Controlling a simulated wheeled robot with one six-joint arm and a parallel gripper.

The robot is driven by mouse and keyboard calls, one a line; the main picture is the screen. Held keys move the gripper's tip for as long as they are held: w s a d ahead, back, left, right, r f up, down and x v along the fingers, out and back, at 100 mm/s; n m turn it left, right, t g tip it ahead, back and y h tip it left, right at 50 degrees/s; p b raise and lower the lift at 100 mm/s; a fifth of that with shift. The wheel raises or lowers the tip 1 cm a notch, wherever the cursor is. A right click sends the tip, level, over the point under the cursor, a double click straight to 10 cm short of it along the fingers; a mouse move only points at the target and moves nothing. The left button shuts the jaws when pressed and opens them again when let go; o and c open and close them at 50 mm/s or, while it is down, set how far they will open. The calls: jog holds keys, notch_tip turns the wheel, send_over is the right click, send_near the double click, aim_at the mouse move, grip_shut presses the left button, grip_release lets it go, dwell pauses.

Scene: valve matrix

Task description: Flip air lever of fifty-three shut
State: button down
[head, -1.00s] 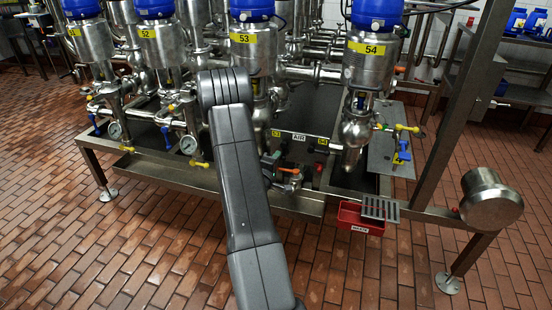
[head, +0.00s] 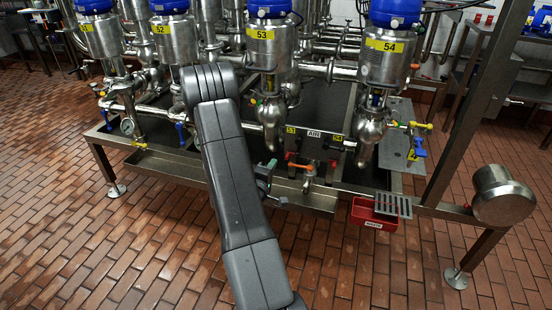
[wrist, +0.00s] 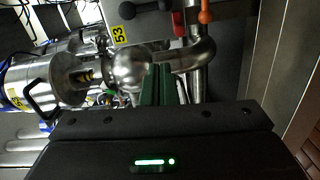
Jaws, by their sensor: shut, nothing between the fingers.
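The grey air panel (head: 313,146), marked AIR, has yellow tags 53 (head: 290,130) and 54 (head: 338,138). A small red lever (head: 290,155) shows under tag 53, too small to read its position. In the wrist view the panel (wrist: 148,28) appears turned, with tag 53 (wrist: 119,33), a black lever (wrist: 127,10) and a red lever (wrist: 178,24) at its edge. My gripper (head: 268,172) is low and left of the panel, partly hidden by my arm. Its green fingers (wrist: 157,82) are shut and empty, apart from the levers.
An orange-handled valve (head: 301,166) sits below the panel; an orange handle (wrist: 206,12) also shows in the wrist view. Steel valve bodies 53 (head: 270,50) and 54 (head: 384,55) stand above. A red waste tray (head: 374,214) hangs at the front right. Open tiled floor lies in front.

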jog(key=shift+v, duration=1.1)
jog(key=shift+w, duration=0.1)
